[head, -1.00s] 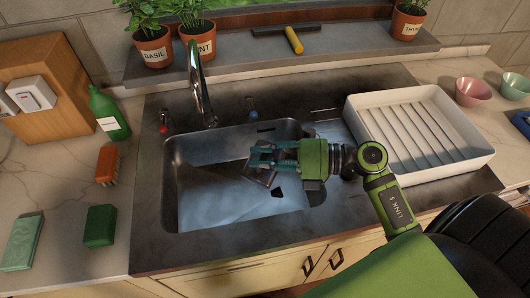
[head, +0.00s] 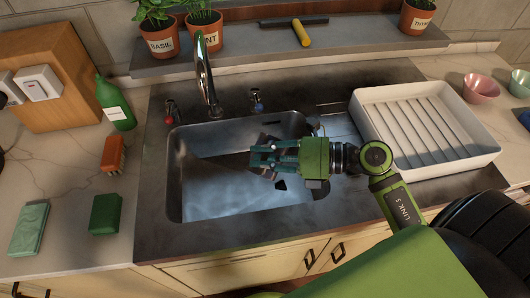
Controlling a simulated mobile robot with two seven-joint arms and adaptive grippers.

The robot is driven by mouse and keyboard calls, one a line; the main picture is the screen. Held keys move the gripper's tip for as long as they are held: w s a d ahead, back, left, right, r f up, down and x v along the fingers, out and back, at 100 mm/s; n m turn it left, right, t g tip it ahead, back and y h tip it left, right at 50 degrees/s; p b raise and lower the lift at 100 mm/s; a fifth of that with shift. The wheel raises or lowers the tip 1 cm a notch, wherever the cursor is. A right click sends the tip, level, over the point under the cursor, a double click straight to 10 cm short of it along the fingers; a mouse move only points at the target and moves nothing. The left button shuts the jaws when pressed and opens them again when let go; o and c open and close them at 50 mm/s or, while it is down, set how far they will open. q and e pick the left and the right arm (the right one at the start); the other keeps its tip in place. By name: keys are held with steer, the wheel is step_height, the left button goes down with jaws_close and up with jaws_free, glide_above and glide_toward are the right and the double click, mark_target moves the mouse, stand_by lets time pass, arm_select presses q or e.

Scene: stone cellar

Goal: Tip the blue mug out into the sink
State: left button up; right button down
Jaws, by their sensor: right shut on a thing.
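The sink (head: 174,190) is a dark metal basin set in the counter, with a pale, cloudy bluish look on its floor. My right gripper (head: 262,158) reaches in from the right over the basin, its fingers pointing left. It is shut on a dark thing that I take to be the blue mug (head: 268,172). The fingers hide most of the mug, so its colour and exact tilt are hard to tell. A dark streak lies to the left of the fingertips; I cannot tell if it is liquid or shadow. My left gripper is not in view.
The faucet (head: 206,82) arches over the back of the sink between red and blue taps. A white dish rack (head: 478,163) stands at the right. A green bottle (head: 116,107), an orange brush (head: 113,154) and a green sponge (head: 105,214) stand or lie at the left.

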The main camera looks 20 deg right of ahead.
mark_target(260, 171)
steer(key=shift+s+a+n, duration=0.2)
steer(key=shift+n, duration=0.3)
steer(key=shift+s+a+f+n+h, duration=0.15)
steer(key=shift+a+f+n+h, duration=0.15)
steer(key=shift+n+h, duration=0.1)
steer(key=shift+s+a+f+n+h, duration=0.15)
steer(key=shift+f+n+h, duration=0.15)
steer(key=shift+n, duration=0.2)
steer(key=shift+f+n+h+b, duration=0.3)
steer(key=shift+n+b, duration=0.1)
steer(key=shift+b, duration=0.1)
steer(key=shift+s+a+f+n+t+b, duration=0.15)
steer(key=shift+f+n+t+b, duration=0.15)
steer(key=shift+f, duration=0.15)
steer(key=shift+r, duration=0.1)
